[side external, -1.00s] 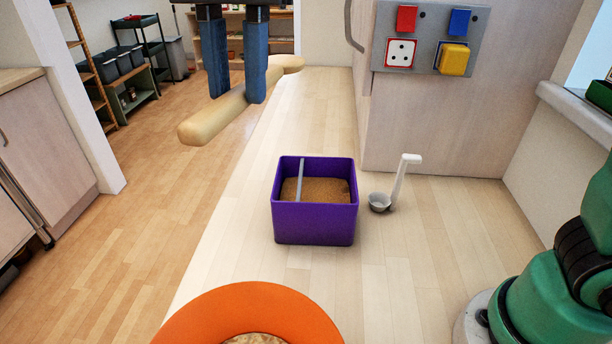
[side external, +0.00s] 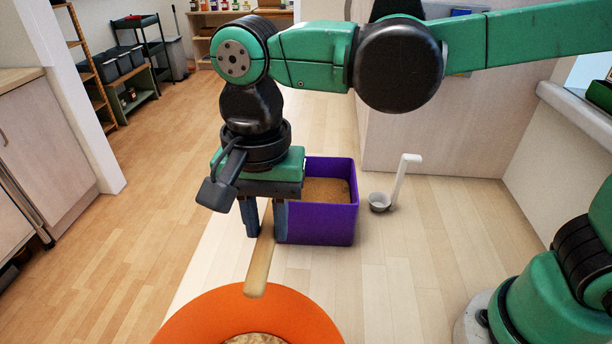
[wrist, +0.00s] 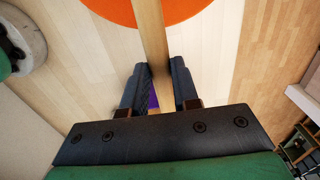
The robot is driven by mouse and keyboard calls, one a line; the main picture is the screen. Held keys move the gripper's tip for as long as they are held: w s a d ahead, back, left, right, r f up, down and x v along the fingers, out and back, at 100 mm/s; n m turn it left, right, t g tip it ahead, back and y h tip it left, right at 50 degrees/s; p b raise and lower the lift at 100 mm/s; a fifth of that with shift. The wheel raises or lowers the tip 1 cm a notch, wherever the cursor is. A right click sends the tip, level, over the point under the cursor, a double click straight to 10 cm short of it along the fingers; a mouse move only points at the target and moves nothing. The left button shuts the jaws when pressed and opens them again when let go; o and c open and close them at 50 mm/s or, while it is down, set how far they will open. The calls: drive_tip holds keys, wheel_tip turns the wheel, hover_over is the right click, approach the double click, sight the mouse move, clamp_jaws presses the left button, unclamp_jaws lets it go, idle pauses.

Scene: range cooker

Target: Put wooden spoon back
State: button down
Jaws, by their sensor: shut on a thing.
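The wooden spoon (side external: 258,272) is held in my gripper (side external: 265,233), with one end pointing toward the orange round dish. Its other end is hidden behind the gripper and arm. In the wrist view the pale spoon shaft (wrist: 152,35) runs up between the two fingers of my gripper (wrist: 160,78). My gripper is shut on it, just left of the purple box (side external: 325,222). The box is open-topped with brown contents, and its left part is hidden by my gripper.
The orange round dish (side external: 190,325) lies at the near edge, below the spoon's end. A white ladle (side external: 401,180) stands right of the box.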

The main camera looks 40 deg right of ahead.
drive_tip(key=shift+f, duration=2.05)
drive_tip(key=shift+f, duration=0.2)
drive_tip(key=shift+f, duration=0.1)
drive_tip(key=c, duration=0.7)
unclamp_jaws()
drive_tip(key=shift+f, duration=0.1)
drive_tip(key=shift+o, duration=0.2)
wheel_tip(320, 180, up, 13)
drive_tip(key=shift+d+f, duration=0.1)
drive_tip(key=shift+f, duration=0.1)
drive_tip(key=d+f+n+t, duration=0.3)
drive_tip(key=d+f+n, duration=0.1)
drive_tip(key=d, duration=0.5)
drive_tip(key=d+f+n+t, duration=0.4)
drive_tip(key=d+f+n, duration=0.1)
drive_tip(key=d, duration=0.4)
drive_tip(key=shift+w+d+f, duration=0.2)
drive_tip(key=shift+w+d, duration=0.05)
drive_tip(key=shift+d, duration=0.05)
